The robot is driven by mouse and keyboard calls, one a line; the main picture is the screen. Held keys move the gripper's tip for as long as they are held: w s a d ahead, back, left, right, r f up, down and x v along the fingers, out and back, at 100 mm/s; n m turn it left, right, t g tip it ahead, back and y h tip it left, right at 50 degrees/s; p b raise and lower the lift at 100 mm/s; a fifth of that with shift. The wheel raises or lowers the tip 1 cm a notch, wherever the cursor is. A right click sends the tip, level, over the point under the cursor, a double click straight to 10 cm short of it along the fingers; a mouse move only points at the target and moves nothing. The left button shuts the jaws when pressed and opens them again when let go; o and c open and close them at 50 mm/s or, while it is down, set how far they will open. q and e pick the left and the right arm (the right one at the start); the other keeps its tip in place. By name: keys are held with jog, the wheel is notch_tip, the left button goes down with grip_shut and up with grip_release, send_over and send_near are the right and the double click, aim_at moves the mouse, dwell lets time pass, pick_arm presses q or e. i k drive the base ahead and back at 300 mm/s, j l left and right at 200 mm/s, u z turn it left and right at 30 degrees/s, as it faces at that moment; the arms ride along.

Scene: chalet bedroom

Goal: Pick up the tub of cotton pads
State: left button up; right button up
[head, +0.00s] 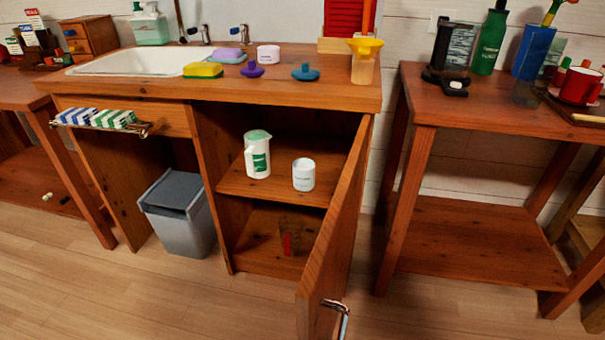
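A short white tub (268,55) with small lettering stands on the wooden counter, right of the sink. A taller white tub (303,175) with a light lid and small lettering stands on the upper shelf inside the open cabinet. The lettering on both is too small to read, so I cannot tell which holds cotton pads. A white jug with a green label (257,155) stands left of the taller tub, a small gap apart. Neither of my grippers shows in the head view.
The cabinet door (333,245) stands open toward me on the right. A grey bin (178,213) stands under the sink (130,66). Sponges (203,70) and stoppers (305,72) lie on the counter. The right table (510,125) holds bottles. The floor in front is clear.

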aim_at(304, 175)
jog(key=i+j+z, duration=0.2)
jog(key=j+z, duration=0.15)
jog(key=j, duration=0.6)
jog(key=j+z, duration=0.4)
jog(key=j, duration=0.6)
